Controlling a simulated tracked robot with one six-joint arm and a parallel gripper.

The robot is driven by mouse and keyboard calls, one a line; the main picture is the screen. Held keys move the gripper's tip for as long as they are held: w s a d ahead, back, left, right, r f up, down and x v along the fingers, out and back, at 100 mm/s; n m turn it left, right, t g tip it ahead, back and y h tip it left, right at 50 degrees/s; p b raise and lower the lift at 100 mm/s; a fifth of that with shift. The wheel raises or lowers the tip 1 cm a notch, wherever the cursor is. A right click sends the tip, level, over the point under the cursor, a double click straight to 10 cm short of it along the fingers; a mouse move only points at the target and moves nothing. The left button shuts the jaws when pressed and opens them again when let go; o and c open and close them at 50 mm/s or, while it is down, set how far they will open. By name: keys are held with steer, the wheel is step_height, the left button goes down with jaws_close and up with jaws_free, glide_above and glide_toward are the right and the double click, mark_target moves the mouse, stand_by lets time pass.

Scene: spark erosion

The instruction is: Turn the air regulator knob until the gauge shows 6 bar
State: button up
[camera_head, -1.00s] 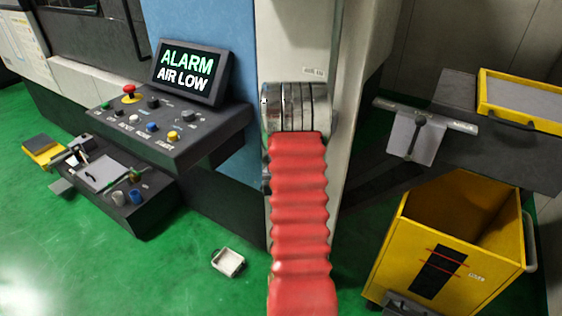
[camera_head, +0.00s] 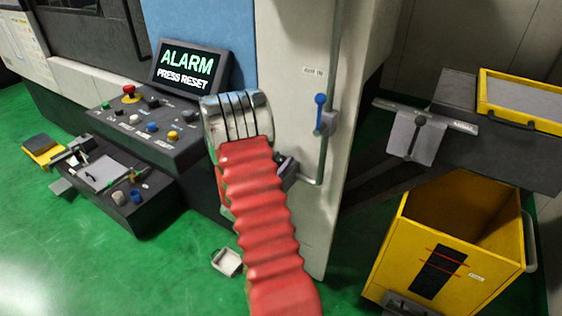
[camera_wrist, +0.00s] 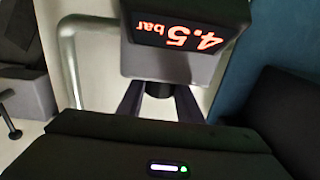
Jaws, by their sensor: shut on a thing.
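The dark regulator knob (camera_wrist: 158,89) sticks out below the housing in that view. My gripper (camera_wrist: 158,97) has one finger on each side of the knob and is shut on it. In the head view my red-sleeved arm hides the gripper and knob. A small dark part, perhaps of the regulator, shows just right of the arm (camera_head: 289,172).
The control panel screen (camera_head: 187,74) reads ALARM PRESS RESET, above several buttons. A blue valve handle (camera_head: 320,112) sits on a vertical pipe on the pale column right of my arm. A yellow bin (camera_head: 390,245) stands at the right.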

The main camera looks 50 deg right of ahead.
steer(key=shift+m+g+y, duration=0.25)
steer(key=shift+m+g, duration=1.2)
steer(key=shift+g, duration=0.8)
steer(key=shift+m+g+y, duration=0.25)
steer(key=shift+m+g, duration=1.2)
steer(key=shift+g, duration=0.8)
steer(key=shift+r, duration=0.1)
steer(key=o, duration=1)
steer(key=shift+o, duration=0.2)
steer(key=shift+t, duration=0.3)
steer(key=shift+s+n+t+h, duration=0.1)
steer(key=shift+n+t+h, duration=0.5)
steer(key=shift+n+t, duration=1.9)
steer(key=shift+n+t+y, duration=0.35)
steer(key=shift+n+t, duration=0.6)
steer(key=shift+t, duration=1)
steer(key=shift+n+t+y, duration=0.35)
steer(key=shift+n+t, duration=0.6)
steer(key=shift+t, duration=1.3)
steer(key=shift+n+t+y, duration=1.9)
steer(key=shift+n+t, duration=0.3)
steer(key=shift+t, duration=0.4)
